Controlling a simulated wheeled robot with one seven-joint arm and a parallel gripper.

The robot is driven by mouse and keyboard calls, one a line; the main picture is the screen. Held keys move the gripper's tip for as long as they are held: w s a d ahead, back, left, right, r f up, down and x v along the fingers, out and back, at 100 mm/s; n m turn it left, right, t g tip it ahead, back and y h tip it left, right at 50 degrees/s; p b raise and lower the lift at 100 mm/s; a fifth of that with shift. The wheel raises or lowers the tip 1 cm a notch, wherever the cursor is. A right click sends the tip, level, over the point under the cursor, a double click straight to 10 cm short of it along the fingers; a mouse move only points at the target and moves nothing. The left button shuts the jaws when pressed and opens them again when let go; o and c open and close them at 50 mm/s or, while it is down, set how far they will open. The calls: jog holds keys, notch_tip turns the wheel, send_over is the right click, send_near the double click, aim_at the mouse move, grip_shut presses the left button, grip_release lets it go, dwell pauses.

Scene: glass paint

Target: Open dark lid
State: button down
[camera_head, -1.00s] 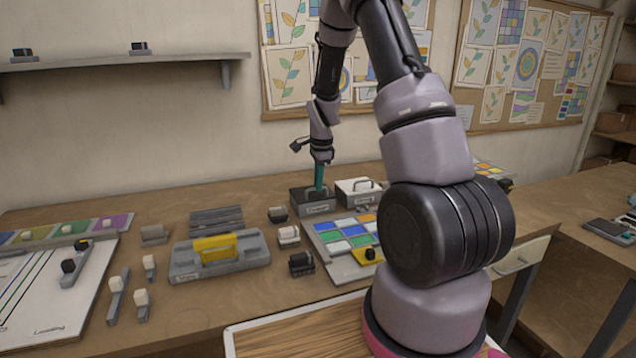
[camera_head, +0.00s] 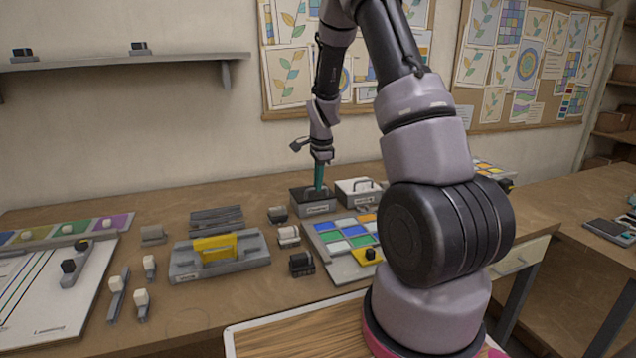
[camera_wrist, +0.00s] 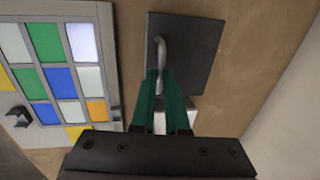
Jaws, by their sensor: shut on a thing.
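The dark box (camera_head: 312,207) with its dark lid stands at the back of the table, left of a white box (camera_head: 357,191). In the wrist view the dark lid (camera_wrist: 205,45) is a flat square plate with a grey bar handle (camera_wrist: 160,48). My gripper (camera_head: 319,187) points down over the dark box. Its teal fingers (camera_wrist: 161,76) are shut on the handle, one on each side. The lid appears to sit on the box; a small gap under it cannot be made out. The fingers hide the near end of the handle.
A panel of coloured glass tiles (camera_head: 346,235) lies just in front of the boxes. The wall is close behind the boxes.

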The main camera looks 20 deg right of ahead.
aim_at(314, 192)
jog(key=shift+w+r, duration=0.1)
dwell(0.3)
jog(key=shift+w+r+g, duration=0.5)
jog(key=shift+r+g, duration=0.1)
jog(key=shift+g, duration=0.1)
jog(key=w+r+g, duration=0.1)
jog(key=g, duration=0.1)
jog(key=w+r+g, duration=0.1)
jog(key=w+g, duration=0.1)
jog(key=shift+w+r, duration=0.2)
jog(key=shift+r, duration=0.1)
jog(key=w+g, duration=0.2)
jog(key=w, duration=0.9)
jog(key=shift+w, duration=0.5)
jog(key=c, duration=0.9)
grip_release()
